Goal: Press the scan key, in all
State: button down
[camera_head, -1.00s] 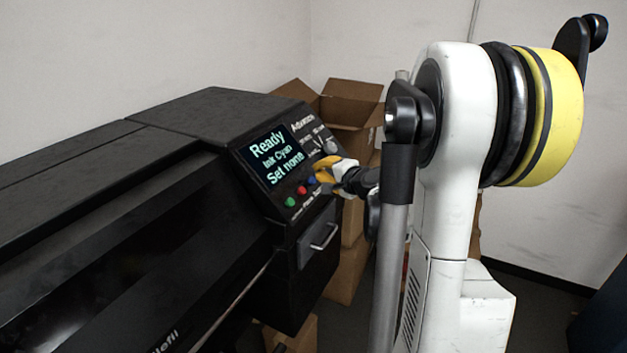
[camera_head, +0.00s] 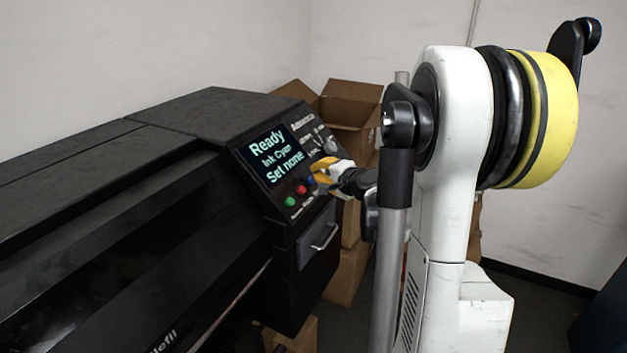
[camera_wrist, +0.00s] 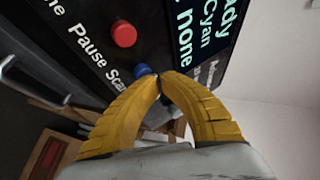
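The printer's control panel (camera_head: 243,160) has a screen (camera_head: 270,155) reading "Ready", "Ink Cyan" and "Set none". Below the screen are a green key (camera_head: 290,202), a red key (camera_head: 302,190) and a blue key (camera_head: 311,181). In the wrist view the blue key (camera_wrist: 142,70) lies by the label "Scan" (camera_wrist: 113,77), and the red key (camera_wrist: 123,33) by "Pause". My gripper (camera_wrist: 161,76) has its yellow fingertips together, empty, right beside the blue key. Whether they touch it cannot be told. My gripper (camera_head: 317,173) partly covers the panel's right side.
A knob (camera_head: 330,147) sits higher on the panel, above my fingers. A drawer handle (camera_head: 324,238) juts out below the keys. Open cardboard boxes (camera_head: 352,103) stand behind the printer, with more stacked below. Grey wall lies behind.

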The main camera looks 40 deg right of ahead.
jog(key=shift+w+f, duration=0.2)
dwell(0.3)
dwell(0.3)
jog(key=shift+s+d+r, duration=0.15)
jog(key=shift+s+r, duration=0.4)
jog(key=shift+r, duration=0.1)
jog(key=s+r+p, duration=0.1)
jog(key=s+d+r+p, duration=0.1)
jog(key=s+r+p, duration=0.1)
jog(key=shift+s+d+r, duration=0.15)
jog(key=shift+r, duration=0.1)
dwell(0.9)
